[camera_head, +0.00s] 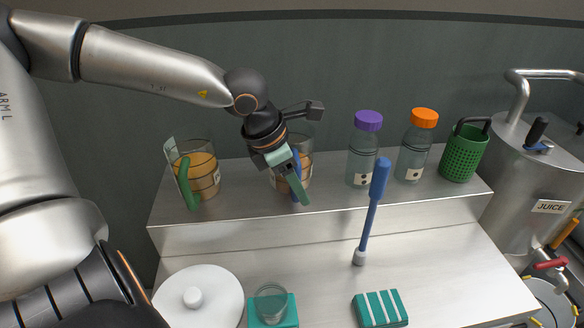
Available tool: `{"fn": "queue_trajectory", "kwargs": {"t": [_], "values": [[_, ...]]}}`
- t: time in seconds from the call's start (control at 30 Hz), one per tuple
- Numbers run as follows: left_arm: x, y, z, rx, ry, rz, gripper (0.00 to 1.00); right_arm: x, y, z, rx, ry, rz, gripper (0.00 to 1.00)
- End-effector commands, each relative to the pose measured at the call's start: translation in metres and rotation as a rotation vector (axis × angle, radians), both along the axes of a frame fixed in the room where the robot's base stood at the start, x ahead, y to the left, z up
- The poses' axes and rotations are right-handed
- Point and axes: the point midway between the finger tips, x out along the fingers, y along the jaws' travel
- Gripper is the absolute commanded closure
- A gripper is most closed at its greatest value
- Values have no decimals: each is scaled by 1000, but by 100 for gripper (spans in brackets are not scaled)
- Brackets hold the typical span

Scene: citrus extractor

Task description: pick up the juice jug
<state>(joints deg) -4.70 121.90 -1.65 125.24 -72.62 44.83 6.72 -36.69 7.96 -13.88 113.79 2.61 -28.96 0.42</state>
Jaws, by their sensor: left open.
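Two clear jugs with orange juice stand on the raised shelf. The jug with the green handle (205,176) is at the left. The jug with the blue handle (306,166) is right of it, partly hidden behind my left gripper (295,183). That gripper comes in from the upper left and points down at this second jug. Its jaws are open, with the green-padded fingers close to the blue handle. I cannot tell whether they touch it. My right gripper is out of view.
Purple-capped (362,155) and orange-capped bottles (414,152) and a green perforated basket (464,155) stand right on the shelf. A white lid (199,297), glass (271,303) and striped cloth (380,308) lie lower. A steel juice tank (520,180) is right.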

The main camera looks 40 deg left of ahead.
Motion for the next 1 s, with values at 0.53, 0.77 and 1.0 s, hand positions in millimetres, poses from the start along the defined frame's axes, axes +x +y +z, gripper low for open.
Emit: {"fn": "queue_trajectory", "kwargs": {"t": [0.53, 0.77, 1.0], "values": [[0, 0, 0, 1, 0, 0, 80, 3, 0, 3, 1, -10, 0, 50], [0, 0, 0, 1, 0, 0, 100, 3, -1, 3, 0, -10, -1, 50], [0, 0, 0, 0, 0, 0, 100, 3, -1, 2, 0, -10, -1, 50]]}}
